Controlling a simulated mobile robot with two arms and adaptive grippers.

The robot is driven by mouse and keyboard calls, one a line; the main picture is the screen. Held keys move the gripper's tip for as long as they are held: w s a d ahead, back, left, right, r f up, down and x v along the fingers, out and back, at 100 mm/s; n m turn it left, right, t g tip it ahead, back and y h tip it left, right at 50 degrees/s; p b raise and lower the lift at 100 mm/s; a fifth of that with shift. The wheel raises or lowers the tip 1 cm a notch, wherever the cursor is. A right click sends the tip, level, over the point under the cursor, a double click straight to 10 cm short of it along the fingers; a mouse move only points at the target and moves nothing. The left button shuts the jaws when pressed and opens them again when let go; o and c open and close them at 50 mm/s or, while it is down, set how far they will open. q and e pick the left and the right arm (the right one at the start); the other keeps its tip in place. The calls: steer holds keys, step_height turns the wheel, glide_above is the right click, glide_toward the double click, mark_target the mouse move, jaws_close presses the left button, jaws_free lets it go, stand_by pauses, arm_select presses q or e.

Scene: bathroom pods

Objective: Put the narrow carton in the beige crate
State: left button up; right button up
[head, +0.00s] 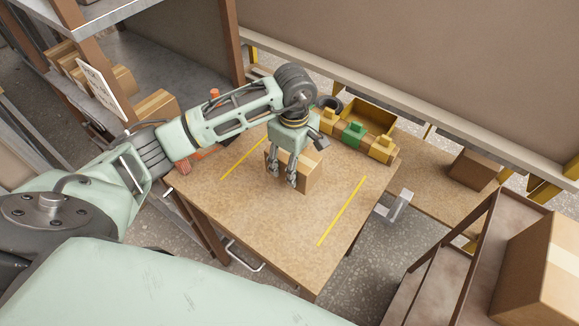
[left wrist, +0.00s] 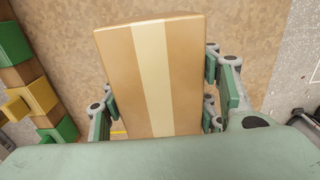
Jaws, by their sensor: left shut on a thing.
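The narrow carton (head: 312,172), a brown cardboard box, is at the middle of the wooden work table. My left gripper (head: 282,177) comes down over it from above, with its fingers at the carton's near left side. In the left wrist view the carton (left wrist: 152,75) shows a pale tape strip down its middle and sits between the two green finger pads. The left gripper is shut on it. I cannot tell whether the carton touches the table. I cannot make out a beige crate in either view. My right gripper is not in view.
The table (head: 270,225) has two yellow lines and clear room at the front. Behind the carton are yellow and green blocks (head: 354,132) and an ochre open bin (head: 374,116). Shelves with cartons (head: 157,105) stand at the left. A large carton (head: 540,265) is at the right.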

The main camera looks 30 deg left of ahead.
arm_select(q)
steer(key=shift+w+a+f, duration=0.1)
steer(key=shift+a+f, duration=0.2)
steer(key=shift+a, duration=0.2)
step_height(320, 180, down, 4)
steer(key=shift+r+p, duration=0.1)
steer(key=shift+p, duration=0.75)
steer(key=shift+f+b, duration=0.25)
steer(key=shift+b, duration=0.05)
steer(key=o, duration=1.7)
steer(key=shift+r, duration=0.1)
